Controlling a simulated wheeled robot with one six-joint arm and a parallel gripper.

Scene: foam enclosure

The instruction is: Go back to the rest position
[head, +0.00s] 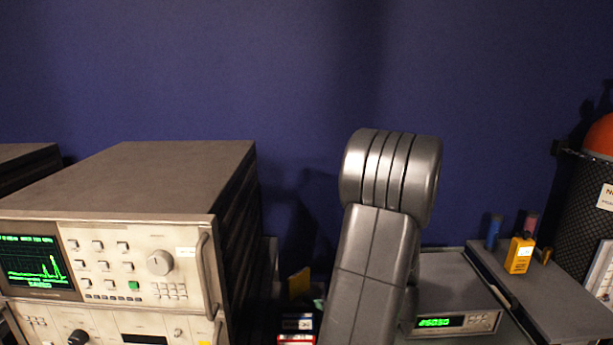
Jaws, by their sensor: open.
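My grey arm (372,265) rises from the bottom edge, right of centre in the head view. Its ribbed, rounded joint (390,170) is at the top, in front of the blue wall. My gripper is not in view, so its fingers cannot be seen. The arm hides part of the wall and of the things behind it.
A large instrument (110,250) with a green screen fills the left. Behind the arm on the right is a display box (455,290). A grey shelf (560,300) holds a yellow device (519,254) and small cylinders. A dark mesh cylinder stands far right. The blue wall (300,70) is bare above.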

